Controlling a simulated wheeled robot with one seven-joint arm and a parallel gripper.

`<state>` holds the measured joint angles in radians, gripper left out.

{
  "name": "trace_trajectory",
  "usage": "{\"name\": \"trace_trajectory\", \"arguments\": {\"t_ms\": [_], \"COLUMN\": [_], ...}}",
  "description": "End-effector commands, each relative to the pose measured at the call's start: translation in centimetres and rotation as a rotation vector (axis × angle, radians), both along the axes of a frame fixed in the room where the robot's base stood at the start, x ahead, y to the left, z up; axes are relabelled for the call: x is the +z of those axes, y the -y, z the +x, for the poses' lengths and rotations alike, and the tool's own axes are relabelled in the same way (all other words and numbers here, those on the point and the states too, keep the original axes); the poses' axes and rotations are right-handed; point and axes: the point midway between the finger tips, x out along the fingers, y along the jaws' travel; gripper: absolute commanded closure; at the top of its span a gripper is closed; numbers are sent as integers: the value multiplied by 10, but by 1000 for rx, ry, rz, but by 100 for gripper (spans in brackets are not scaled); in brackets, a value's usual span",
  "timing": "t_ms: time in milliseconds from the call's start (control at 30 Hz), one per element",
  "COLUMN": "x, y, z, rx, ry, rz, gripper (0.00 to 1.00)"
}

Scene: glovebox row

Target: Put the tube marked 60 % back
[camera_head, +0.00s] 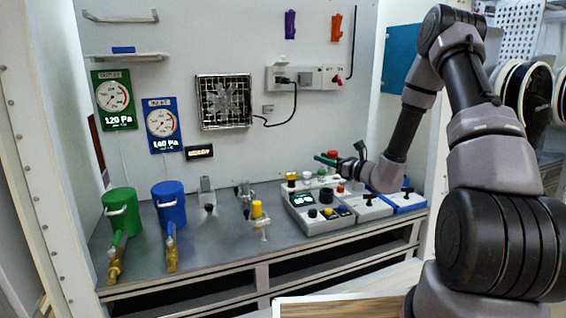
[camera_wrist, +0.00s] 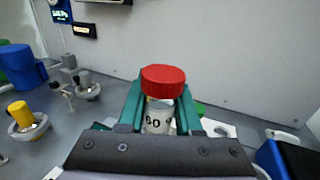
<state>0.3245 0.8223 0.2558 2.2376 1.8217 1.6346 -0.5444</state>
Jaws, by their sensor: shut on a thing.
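A tube with a red cap (camera_wrist: 163,80) and a pale body with dark printed marks stands upright between the two green fingers of my gripper (camera_wrist: 160,110). The fingers are shut on the tube's body, below the cap. The marks are only partly legible, and the tube's lower end is hidden by my gripper. In the head view my gripper (camera_head: 328,160) is above the back of the bench, behind the control boxes, with the red cap (camera_head: 332,154) just showing. A white surface (camera_wrist: 218,127) with a dark opening shows beside the fingers in the wrist view.
A control box with a display (camera_head: 303,199) stands in front of my gripper, with other boxes to its right. A yellow-topped fixture (camera_head: 257,210), a blue canister (camera_head: 169,204) and a green canister (camera_head: 121,211) stand to the left. The back wall is close behind.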

Motion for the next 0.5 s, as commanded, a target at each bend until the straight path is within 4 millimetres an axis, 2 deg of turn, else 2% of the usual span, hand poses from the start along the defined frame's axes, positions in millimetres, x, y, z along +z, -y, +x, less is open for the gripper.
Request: {"name": "trace_trajectory", "arguments": {"t_ms": [133,200,300,500], "x": [-29,-46,-61,-69], "y": [34,55,78,97], "z": [9,8,3,-10], "rx": [-274,-420,-556,-670], "ry": [-10,-12,-7,-1], "rz": [2,2,0,0], "gripper": [100,100,100,100]}}
